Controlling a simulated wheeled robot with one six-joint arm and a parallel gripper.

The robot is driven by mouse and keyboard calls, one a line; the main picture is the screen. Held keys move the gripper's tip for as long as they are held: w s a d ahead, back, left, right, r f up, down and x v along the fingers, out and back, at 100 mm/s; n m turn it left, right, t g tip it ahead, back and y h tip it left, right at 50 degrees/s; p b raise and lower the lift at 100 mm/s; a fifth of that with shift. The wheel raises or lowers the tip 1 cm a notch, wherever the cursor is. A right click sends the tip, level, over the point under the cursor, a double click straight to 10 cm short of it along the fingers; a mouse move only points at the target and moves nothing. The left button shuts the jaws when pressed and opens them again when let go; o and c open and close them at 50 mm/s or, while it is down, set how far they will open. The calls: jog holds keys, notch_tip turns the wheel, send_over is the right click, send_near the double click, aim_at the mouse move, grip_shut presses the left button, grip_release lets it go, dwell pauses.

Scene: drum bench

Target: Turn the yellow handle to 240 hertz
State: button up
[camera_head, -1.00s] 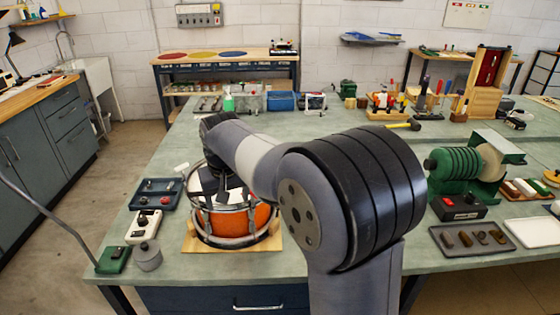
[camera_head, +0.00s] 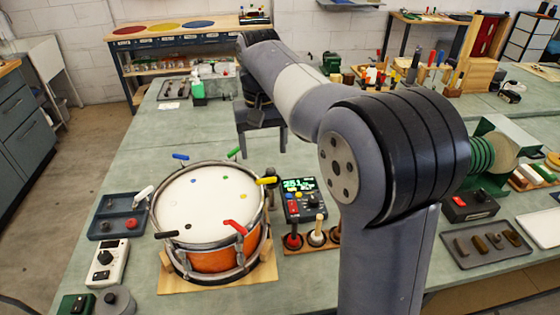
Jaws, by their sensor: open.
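The drum (camera_head: 208,205) has an orange shell and a white head, and stands on a wooden board. Coloured handles sit around its rim. The yellow handle (camera_head: 267,180) is at the right rim, pointing outward to the right. A tuner (camera_head: 303,200) beside it has a lit green readout that looks like 251, though it is small.
Green (camera_head: 233,152), blue (camera_head: 180,157), white (camera_head: 143,193), black (camera_head: 166,234) and red (camera_head: 235,227) handles ring the drum. A stand with upright pegs (camera_head: 316,237) is right of it. A blue tray (camera_head: 118,215) lies left. The bench behind the drum is mostly clear.

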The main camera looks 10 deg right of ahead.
aim_at(266, 178)
jog(key=shift+d+f, duration=0.1)
jog(key=shift+f, duration=0.1)
notch_tip(266, 178, down, 10)
jog(key=shift+f, duration=0.1)
dwell(0.3)
jog(key=c, duration=1)
jog(key=shift+o, duration=0.2)
jog(key=n+p, duration=0.1)
jog(key=n, duration=0.3)
jog(key=shift+p, duration=0.35)
jog(key=shift+n+p, duration=0.45)
jog(key=shift+n, duration=1.95)
jog(key=shift+c, duration=0.2)
